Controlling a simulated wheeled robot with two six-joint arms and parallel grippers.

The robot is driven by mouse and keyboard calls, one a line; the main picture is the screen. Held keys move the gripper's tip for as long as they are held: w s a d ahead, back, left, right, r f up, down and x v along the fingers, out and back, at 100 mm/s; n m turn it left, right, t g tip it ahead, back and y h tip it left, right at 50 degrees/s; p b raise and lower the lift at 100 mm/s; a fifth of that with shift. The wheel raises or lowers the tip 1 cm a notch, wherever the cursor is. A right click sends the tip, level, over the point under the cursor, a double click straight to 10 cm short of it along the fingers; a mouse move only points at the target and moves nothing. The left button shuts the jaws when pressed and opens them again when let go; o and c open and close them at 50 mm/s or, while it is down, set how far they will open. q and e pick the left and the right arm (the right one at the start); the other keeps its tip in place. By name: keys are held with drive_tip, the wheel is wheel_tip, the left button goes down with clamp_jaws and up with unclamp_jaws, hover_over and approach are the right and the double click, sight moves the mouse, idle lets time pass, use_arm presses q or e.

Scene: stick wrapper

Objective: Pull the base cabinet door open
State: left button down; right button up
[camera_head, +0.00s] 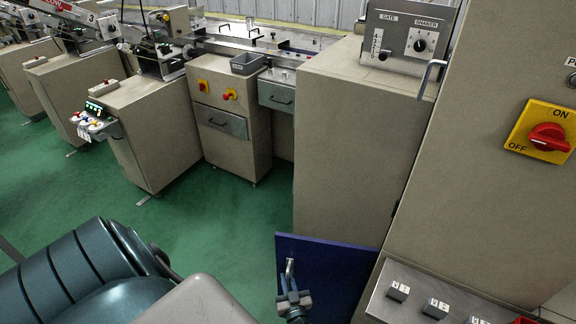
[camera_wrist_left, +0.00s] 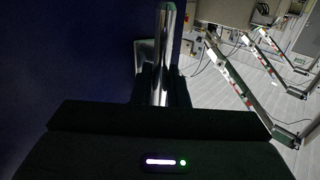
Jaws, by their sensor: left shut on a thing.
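The base cabinet door is a dark blue panel (camera_head: 335,268) at the bottom of the head view, right of centre. It stands out at an angle from the beige machine body. Its metal bar handle (camera_head: 290,267) is near the door's left edge. My left gripper (camera_head: 292,293) is at the handle and shut on it. In the left wrist view the shiny handle (camera_wrist_left: 164,50) stands between the dark fingers (camera_wrist_left: 162,92), with the blue door (camera_wrist_left: 70,55) filling the left side. The cabinet's inside is hidden. My right gripper is not in view.
A sloping panel with buttons (camera_head: 378,307) is just right of the door. A tall beige cabinet (camera_head: 350,130) rises behind it. A yellow and red switch (camera_head: 543,132) is at the right. Green floor (camera_head: 225,215) is clear to the door's left.

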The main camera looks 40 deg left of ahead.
use_arm(q)
drive_tip(key=c, duration=1.5)
unclamp_jaws()
drive_tip(key=shift+d, duration=0.1)
drive_tip(key=b+v, duration=0.1)
drive_tip(key=v, duration=0.9)
drive_tip(key=shift+s+d+b, duration=0.25)
drive_tip(key=shift+d+b, duration=0.05)
drive_tip(key=shift+b, duration=0.05)
drive_tip(key=shift+f, duration=0.1)
